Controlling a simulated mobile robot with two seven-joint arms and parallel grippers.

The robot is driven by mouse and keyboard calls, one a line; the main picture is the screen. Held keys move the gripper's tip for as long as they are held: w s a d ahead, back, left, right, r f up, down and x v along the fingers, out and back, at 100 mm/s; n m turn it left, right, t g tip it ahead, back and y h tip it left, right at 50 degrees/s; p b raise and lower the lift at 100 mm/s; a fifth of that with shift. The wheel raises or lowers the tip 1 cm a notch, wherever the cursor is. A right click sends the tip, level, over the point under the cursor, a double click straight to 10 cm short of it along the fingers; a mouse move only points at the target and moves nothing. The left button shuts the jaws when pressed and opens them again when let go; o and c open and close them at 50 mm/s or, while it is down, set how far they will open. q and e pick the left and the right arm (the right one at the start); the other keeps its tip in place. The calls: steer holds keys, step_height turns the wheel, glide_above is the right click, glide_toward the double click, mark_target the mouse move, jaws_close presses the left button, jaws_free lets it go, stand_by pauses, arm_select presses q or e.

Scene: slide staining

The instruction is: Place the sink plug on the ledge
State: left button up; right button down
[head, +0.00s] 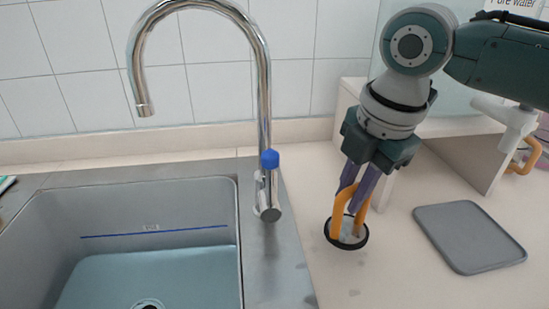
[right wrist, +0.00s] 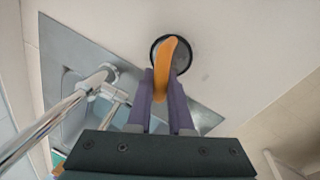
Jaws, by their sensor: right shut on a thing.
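The sink plug has a black round rim (head: 347,243) and an orange loop handle (head: 340,217). It is at the pale counter ledge (head: 300,180) just right of the sink's metal edge. My right gripper (head: 355,199) reaches down from above, its purple fingers shut on the orange handle. The right wrist view also shows the handle (right wrist: 168,68) between the fingers, with the black rim beyond it. The plug looks about level on the ledge; whether its underside touches the surface I cannot tell. My left gripper is not in view.
The steel sink (head: 150,205) holds bluish water below a blue line, with a drain at the bottom. A tall curved faucet (head: 264,90) with a blue cap stands left of the plug. A grey mat (head: 468,237) lies to the right. Counter in front looks clear.

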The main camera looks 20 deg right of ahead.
mark_target(344, 230)
steer(key=shift+f, duration=1.45)
steer(key=shift+f, duration=0.2)
steer(key=c, duration=0.8)
jaws_free()
